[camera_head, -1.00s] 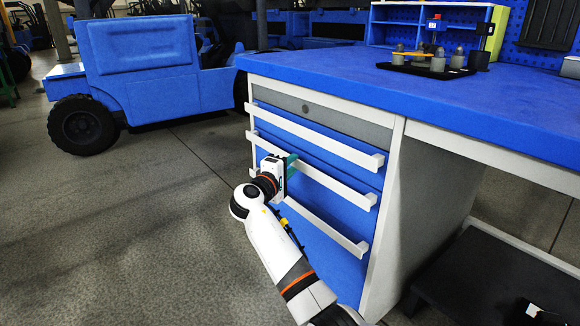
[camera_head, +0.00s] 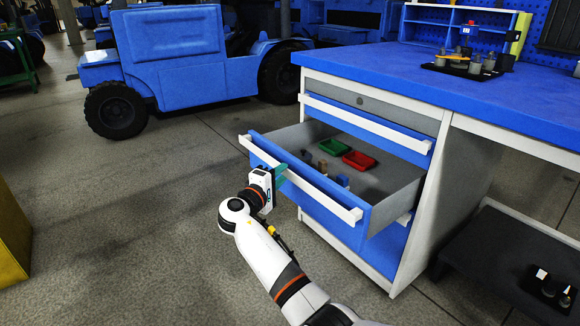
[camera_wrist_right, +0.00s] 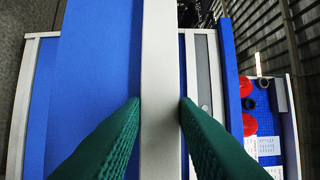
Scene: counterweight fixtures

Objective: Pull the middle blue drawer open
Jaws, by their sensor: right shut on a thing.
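The middle blue drawer (camera_head: 308,208) stands well out of the cabinet in the head view, and its inside shows. Its long white handle (camera_head: 318,190) runs across the front near the top edge. My right gripper (camera_head: 279,175) is at the handle, left of its middle. In the right wrist view its green fingers (camera_wrist_right: 160,108) lie on both sides of the white handle bar (camera_wrist_right: 158,60), shut on it. My left gripper is in neither view.
Inside the drawer are a green tray (camera_head: 334,147), a red tray (camera_head: 358,160) and several small pieces. The closed drawer above has its own white handle (camera_head: 368,124). A blue worktop (camera_head: 400,80) is over the cabinet. The floor (camera_head: 150,220) at left is clear.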

